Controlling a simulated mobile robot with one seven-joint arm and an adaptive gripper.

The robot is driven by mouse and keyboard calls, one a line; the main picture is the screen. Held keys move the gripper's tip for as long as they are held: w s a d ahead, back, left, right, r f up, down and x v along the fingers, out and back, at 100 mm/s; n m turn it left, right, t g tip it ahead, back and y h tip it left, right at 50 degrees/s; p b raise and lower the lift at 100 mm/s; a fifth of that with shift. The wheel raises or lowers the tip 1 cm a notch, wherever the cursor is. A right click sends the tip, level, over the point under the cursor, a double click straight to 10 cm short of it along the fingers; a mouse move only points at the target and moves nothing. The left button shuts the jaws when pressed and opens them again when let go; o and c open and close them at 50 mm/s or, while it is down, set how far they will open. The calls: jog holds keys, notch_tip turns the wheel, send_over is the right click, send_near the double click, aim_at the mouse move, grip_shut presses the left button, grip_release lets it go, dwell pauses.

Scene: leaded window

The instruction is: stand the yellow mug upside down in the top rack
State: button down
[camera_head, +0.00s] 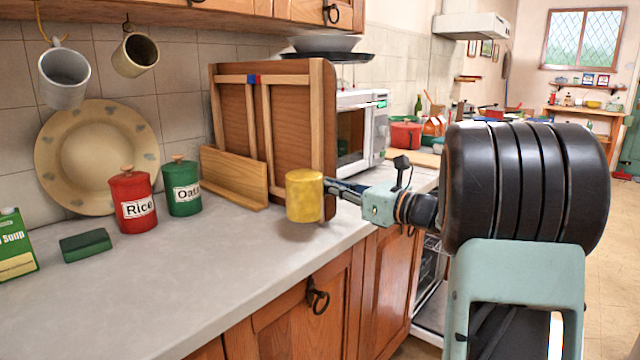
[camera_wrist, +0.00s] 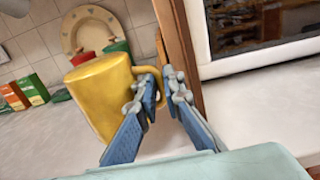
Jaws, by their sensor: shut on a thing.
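The yellow mug (camera_head: 304,196) is held in the air by my gripper (camera_head: 331,186), in front of the wooden rack-like frame on the counter. In the wrist view, the mug (camera_wrist: 98,95) fills the left middle, slightly tilted in the picture. My gripper (camera_wrist: 162,88) is shut on its handle, on the right side of the mug. Its upper end looks plain yellow with no dark opening visible; its lower end is hidden. An open appliance (camera_head: 429,280) with a dark inside and rack-like wires shows below the counter, partly hidden behind my arm; its rack levels are unclear.
The counter (camera_head: 180,280) is clear at the front. A wooden frame (camera_head: 285,130), red Rice canister (camera_head: 133,203), green canister (camera_head: 182,190), large plate (camera_head: 95,150) and microwave (camera_head: 360,125) stand along the back. Mugs hang above left. A green block (camera_head: 85,245) lies at left.

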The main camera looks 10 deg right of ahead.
jog(key=shift+f+b, duration=0.75)
jog(key=shift+f, duration=2.2)
jog(key=shift+f+b, duration=0.5)
jog(key=shift+b, duration=0.2)
jog(key=c, duration=2)
grip_release()
jog(key=shift+s, duration=0.1)
